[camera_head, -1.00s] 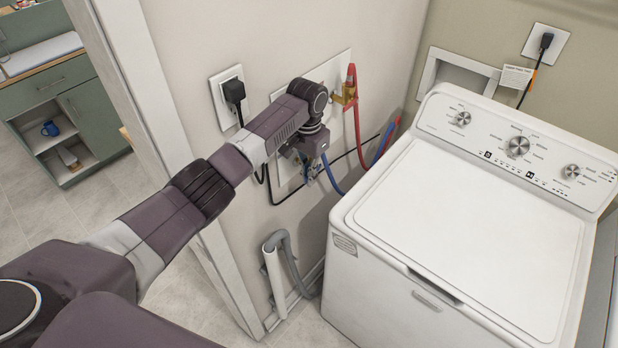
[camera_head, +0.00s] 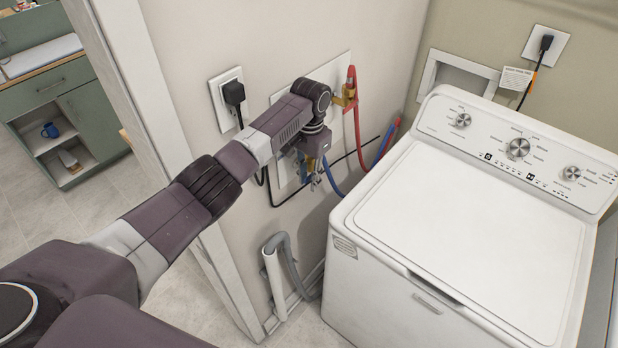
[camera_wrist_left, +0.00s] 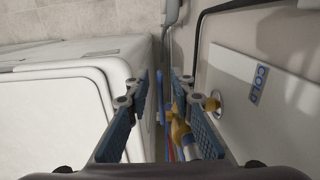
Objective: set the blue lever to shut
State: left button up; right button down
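The blue lever (camera_wrist_left: 160,88) shows in the left wrist view as a narrow upright blue piece between my fingertips. The brass cold-water valve (camera_wrist_left: 182,128) sits just below it, partly covered by the right-hand finger. My left gripper (camera_wrist_left: 160,80) is open, with one finger on each side of the lever and gaps visible. In the head view my left gripper (camera_head: 314,182) is at the wall valve plate, and it hides most of the cold valve. I cannot tell the lever's exact angle. My right gripper is in neither view.
A brass valve with a red hose (camera_head: 354,100) is beside my wrist. A blue hose (camera_head: 338,186) hangs below. The white washer (camera_head: 470,230) stands close on the right. A black plug (camera_head: 234,95) and grey drain pipe (camera_head: 275,275) are nearby. A COLD label (camera_wrist_left: 259,84) marks the plate.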

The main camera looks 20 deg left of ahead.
aim_at(310, 175)
pick_arm(q)
jog(key=shift+r, duration=0.1)
notch_tip(310, 175, up, 12)
dwell(0.5)
jog(key=shift+w, duration=0.1)
